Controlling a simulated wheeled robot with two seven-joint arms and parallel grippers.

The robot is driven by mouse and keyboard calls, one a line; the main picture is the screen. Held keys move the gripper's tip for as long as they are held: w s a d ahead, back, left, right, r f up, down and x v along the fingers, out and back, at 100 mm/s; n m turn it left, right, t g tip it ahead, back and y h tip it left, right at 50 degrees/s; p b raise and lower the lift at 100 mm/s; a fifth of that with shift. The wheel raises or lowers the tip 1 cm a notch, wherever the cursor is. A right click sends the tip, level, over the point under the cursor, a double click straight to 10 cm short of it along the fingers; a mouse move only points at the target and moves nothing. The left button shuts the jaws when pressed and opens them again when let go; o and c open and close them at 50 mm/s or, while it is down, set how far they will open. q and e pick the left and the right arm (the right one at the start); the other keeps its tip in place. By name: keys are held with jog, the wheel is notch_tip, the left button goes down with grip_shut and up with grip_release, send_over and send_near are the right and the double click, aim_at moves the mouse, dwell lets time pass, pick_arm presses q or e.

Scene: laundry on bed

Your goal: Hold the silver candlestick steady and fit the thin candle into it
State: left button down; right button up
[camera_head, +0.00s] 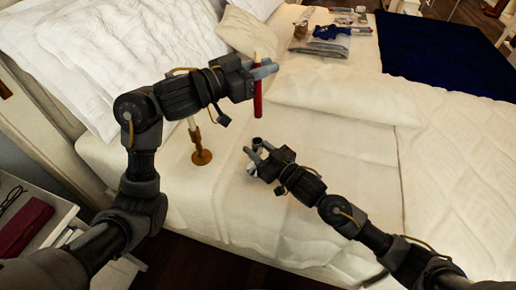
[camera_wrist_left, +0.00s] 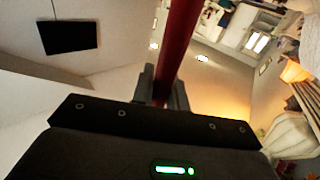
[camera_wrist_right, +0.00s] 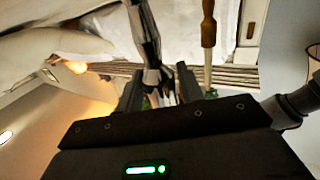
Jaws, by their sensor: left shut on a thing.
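My left gripper (camera_head: 262,71) is shut on the thin red candle (camera_head: 258,102), which hangs nearly upright above the bed. The candle also runs up between the fingers in the left wrist view (camera_wrist_left: 177,45). The silver candlestick (camera_head: 257,142) stands on the bed below the candle, partly hidden by my right gripper (camera_head: 256,156). In the right wrist view the silver candlestick (camera_wrist_right: 147,35) is between the two right fingers, with gaps beside its stem. The right gripper is open around it. The candle and candlestick are apart.
Pillows (camera_head: 85,50) lie behind the left arm. Folded clothes (camera_head: 325,45) and a dark blue blanket (camera_head: 450,55) are farther back. A nightstand (camera_head: 55,225) is at the lower left.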

jog(key=c, duration=0.7)
pick_arm(q)
jog(key=shift+t, duration=0.3)
jog(key=shift+s+f, duration=0.1)
jog(key=shift+f, duration=6.15)
jog(key=shift+f, duration=0.15)
jog(key=c, duration=1.4)
grip_release()
